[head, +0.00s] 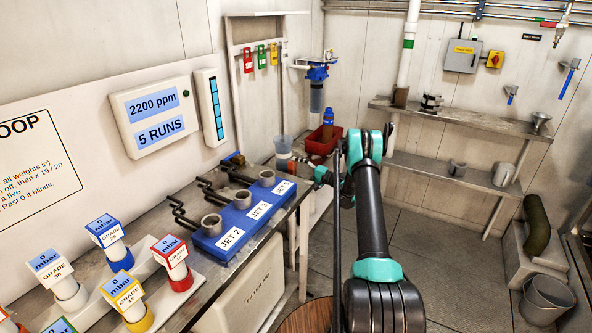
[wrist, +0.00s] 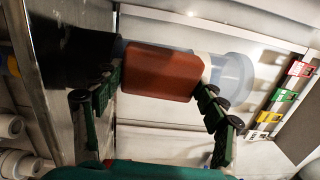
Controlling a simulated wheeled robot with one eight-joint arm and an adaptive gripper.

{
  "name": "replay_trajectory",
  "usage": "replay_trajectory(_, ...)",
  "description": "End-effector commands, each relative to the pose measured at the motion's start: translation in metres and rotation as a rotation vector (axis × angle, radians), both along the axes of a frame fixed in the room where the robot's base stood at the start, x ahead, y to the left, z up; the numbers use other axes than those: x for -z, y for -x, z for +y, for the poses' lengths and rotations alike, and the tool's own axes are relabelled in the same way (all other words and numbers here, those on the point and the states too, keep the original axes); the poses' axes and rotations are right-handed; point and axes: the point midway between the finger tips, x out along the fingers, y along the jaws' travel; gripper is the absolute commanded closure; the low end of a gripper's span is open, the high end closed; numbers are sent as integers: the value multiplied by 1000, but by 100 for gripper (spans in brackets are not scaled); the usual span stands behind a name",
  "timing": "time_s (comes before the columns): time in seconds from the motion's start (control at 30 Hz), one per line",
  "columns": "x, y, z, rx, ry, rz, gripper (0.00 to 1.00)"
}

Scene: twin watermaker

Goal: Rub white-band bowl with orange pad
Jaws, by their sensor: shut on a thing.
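The orange pad (wrist: 160,72) is a rust-orange block between the two fingers of my gripper (wrist: 160,100) in the wrist view. My gripper is shut on it. The white-band bowl (wrist: 235,75) is a clear bluish cylinder behind the pad, its white band (wrist: 207,68) showing just right of the pad. The pad covers the bowl's middle; I cannot tell whether they touch. In the head view the bowl (head: 283,145) stands upright at the far end of the bench, with the pad (head: 284,165) below its clear top and my gripper (head: 310,172) to its right.
A blue block (head: 235,222) with grey cups and black handles lies along the bench nearer me. A red bin (head: 322,141) with a blue bottle (head: 328,117) stands behind the bowl. Shelves (head: 455,175) line the back right wall. The floor right of my arm is mostly clear.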

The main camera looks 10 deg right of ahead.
Motion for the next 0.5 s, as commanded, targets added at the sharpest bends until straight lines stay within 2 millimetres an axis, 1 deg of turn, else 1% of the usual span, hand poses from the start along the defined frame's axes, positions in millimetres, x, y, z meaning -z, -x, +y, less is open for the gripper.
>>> replay_trajectory(0.5, 0, 21, -37, 1, 0, 0, 59)
